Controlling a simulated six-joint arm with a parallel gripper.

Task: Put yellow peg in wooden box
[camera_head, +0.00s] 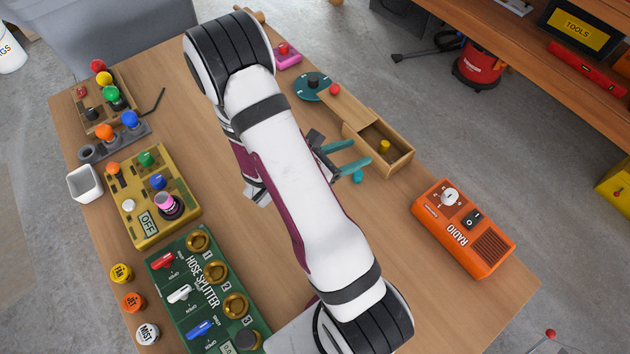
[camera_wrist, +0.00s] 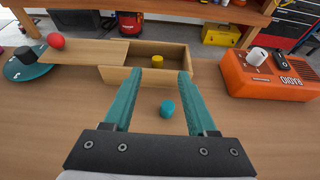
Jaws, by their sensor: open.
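The wooden box (camera_head: 403,163) stands on the table right of my gripper in the head view, its sliding lid (camera_head: 345,106) pulled off to one side, leaving part of it open. The yellow peg (camera_head: 384,146) is inside the open part of the box. In the wrist view the box (camera_wrist: 116,75) is straight ahead, with the yellow peg (camera_wrist: 157,60) showing between the fingertips in the picture. My gripper (camera_wrist: 152,78) is open, with teal fingers and nothing between them. In the head view my gripper (camera_head: 350,156) is just left of the box, partly hidden by my arm.
A small teal peg (camera_wrist: 168,107) lies on the table between the gripper and box. The orange radio (camera_head: 463,228) is to the right. A teal round base (camera_head: 312,86) and red ball (camera_head: 334,90) are by the lid. The green hose splitter (camera_head: 190,270) is at left.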

